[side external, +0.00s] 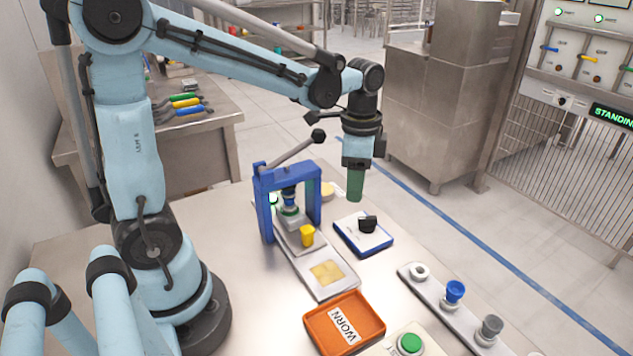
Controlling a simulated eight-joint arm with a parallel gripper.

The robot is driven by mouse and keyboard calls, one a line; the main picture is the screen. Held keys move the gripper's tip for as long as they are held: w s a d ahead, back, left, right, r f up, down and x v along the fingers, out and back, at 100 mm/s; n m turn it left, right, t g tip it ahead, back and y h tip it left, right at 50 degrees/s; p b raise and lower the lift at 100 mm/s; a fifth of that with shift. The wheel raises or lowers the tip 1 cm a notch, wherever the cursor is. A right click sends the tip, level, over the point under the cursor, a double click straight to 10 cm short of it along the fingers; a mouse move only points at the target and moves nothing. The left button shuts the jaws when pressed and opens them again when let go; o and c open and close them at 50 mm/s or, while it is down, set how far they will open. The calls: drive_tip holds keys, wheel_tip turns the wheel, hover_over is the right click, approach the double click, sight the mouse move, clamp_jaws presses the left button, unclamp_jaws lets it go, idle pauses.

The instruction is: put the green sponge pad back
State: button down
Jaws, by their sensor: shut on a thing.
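My gripper (357,165) hangs above the right side of the table, pointing down. It is shut on a green pad (356,186), which looks like the green sponge pad and hangs upright below the jaws. The fingertips are small and hard to make out. The pad is in the air, above and behind a blue-edged white tray (350,235) with a black piece (368,224) on it. The blue press frame (265,210) stands to the left of the pad, apart from it.
An orange tray marked WORN (318,316) lies in front. A holder strip (430,293) carries a blue cup (455,290) and a grey cup (490,327). A green button (410,343) is nearby.

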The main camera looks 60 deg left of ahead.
drive_tip(key=w+a+n, duration=0.5)
drive_tip(key=a+n, duration=0.3)
drive_tip(key=a, duration=0.4)
drive_tip(key=a+f, duration=0.2)
drive_tip(key=a, duration=0.1)
drive_tip(key=a+f, duration=0.2)
drive_tip(key=a, duration=0.2)
drive_tip(key=s+a+f, duration=0.1)
drive_tip(key=a+f, duration=0.1)
drive_tip(key=a, duration=0.2)
drive_tip(key=shift+a+f, duration=0.25)
drive_tip(key=shift+f, duration=0.1)
drive_tip(key=shift+a+f, duration=0.35)
drive_tip(key=shift+a, duration=0.15)
drive_tip(key=shift+f, duration=1.95)
drive_tip(key=shift+f, duration=0.15)
drive_tip(key=c, duration=0.6)
unclamp_jaws()
drive_tip(key=shift+d, duration=0.1)
wheel_tip(320, 180, up, 12)
drive_tip(key=shift+r, duration=0.2)
